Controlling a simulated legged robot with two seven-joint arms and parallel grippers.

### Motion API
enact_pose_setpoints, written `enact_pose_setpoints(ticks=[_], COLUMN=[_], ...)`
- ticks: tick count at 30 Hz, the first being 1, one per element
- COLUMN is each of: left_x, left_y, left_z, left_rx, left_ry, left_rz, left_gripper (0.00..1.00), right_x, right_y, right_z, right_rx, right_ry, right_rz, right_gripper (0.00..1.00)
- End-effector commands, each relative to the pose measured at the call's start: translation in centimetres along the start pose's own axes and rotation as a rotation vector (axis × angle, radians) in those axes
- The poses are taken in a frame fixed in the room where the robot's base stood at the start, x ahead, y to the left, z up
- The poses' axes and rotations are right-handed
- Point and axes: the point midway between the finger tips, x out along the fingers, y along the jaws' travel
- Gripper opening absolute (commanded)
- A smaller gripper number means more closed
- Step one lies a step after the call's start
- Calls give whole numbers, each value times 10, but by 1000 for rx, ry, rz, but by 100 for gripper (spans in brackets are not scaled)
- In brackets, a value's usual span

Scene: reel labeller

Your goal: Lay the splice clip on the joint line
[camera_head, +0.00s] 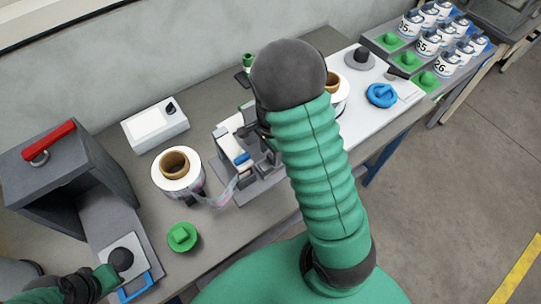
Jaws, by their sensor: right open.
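A splicing block (262,183) with grey and white parts stands mid-bench. Clear web (222,192) runs to it from a white reel (164,182) with a brown core. A small blue piece (242,158) lies on the block; I cannot tell whether it is the splice clip. The joint line cannot be made out. My right arm crosses the middle and covers the block's right side. Only a dark bit of my right gripper (262,133) shows beside the arm, over the block; it is open. My left arm's end (104,277) is at lower left, by a dark knob; its jaws are unclear.
A grey housing with a red handle (48,142) stands at left. A white box (155,126), a green knob (182,237) and a blue ring (381,95) are on the bench. Numbered cans (428,42) stand at upper right. Bare bench lies around the green knob.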

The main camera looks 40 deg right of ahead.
Motion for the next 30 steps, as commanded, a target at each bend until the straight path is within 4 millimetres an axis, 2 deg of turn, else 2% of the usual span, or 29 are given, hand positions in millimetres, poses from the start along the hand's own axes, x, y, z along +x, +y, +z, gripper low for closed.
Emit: enact_pose_setpoints(ticks=[1, 6, 9, 12, 16, 30], left_x=[-1, -4, -4, -5, -5, -5], left_y=[0, 0, 0, 0, 0, 0], left_z=[0, -1, -1, -1, -1, -1], left_rx=[0, 0, 0, 0, 0, 0], left_ry=[0, 0, 0, 0, 0, 0], left_rz=[0, 0, 0, 0, 0, 0], left_gripper=[0, 0, 0, 0, 0, 0], right_x=[-14, -60, -80, -93, -99, -99], right_y=[-2, -1, -1, -1, -1, 0], right_z=[0, 0, 0, 0, 0, 0], right_rx=[-1, -1, 0, 1, 2, 2], right_ry=[1, 0, 1, 1, 1, 0], right_rz=[-7, -7, -6, -3, 0, -1], right_gripper=[52, 52, 52, 52, 52, 52])
